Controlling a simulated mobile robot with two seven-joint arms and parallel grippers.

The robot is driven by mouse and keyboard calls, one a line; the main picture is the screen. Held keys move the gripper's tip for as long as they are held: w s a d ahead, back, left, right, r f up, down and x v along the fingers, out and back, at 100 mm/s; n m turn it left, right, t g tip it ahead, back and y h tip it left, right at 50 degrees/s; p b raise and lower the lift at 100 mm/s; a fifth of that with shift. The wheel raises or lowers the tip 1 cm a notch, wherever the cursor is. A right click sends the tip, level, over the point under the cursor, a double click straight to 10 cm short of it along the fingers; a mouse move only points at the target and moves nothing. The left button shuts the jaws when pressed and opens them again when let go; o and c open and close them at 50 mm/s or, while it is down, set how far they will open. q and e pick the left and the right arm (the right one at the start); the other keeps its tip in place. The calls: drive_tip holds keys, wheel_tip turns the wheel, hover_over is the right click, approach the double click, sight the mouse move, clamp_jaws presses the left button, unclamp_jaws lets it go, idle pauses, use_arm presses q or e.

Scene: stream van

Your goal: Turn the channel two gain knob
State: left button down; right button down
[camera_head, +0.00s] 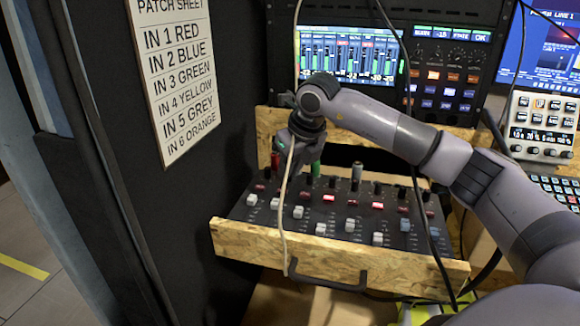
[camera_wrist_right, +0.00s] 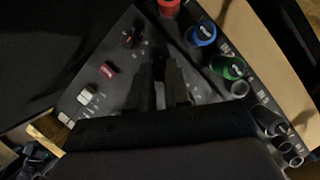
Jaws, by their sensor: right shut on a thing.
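The mixing console (camera_head: 330,212) lies in a wooden drawer, with a row of small dark knobs along its back part. My right gripper (camera_head: 288,172) reaches down onto the second channel from the left. In the right wrist view its black fingers (camera_wrist_right: 161,78) are shut on the channel two gain knob, which they mostly hide. The channel one knob (camera_wrist_right: 130,38) shows beside them, free. A blue plug (camera_wrist_right: 202,34) stands behind the fingers, between the red plug (camera_wrist_right: 168,6) and the green plug (camera_wrist_right: 230,68). My left gripper is in neither view.
A patch sheet (camera_head: 175,75) hangs on the dark wall at left. Screens and a button panel (camera_head: 445,75) stand behind the console. A pale cable (camera_head: 281,215) hangs across the drawer front (camera_head: 330,262), which has a black handle. White faders and red buttons lie in front of the knobs.

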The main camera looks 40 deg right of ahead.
drive_tip(key=c, duration=1.1)
unclamp_jaws()
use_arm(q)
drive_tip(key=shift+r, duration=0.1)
use_arm(e)
drive_tip(key=p+v, duration=0.1)
drive_tip(key=v, duration=0.5)
drive_tip(key=shift+r, duration=0.15)
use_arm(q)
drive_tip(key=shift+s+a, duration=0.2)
use_arm(e)
drive_tip(key=shift+s+r, duration=0.25)
drive_tip(key=shift+r, duration=0.15)
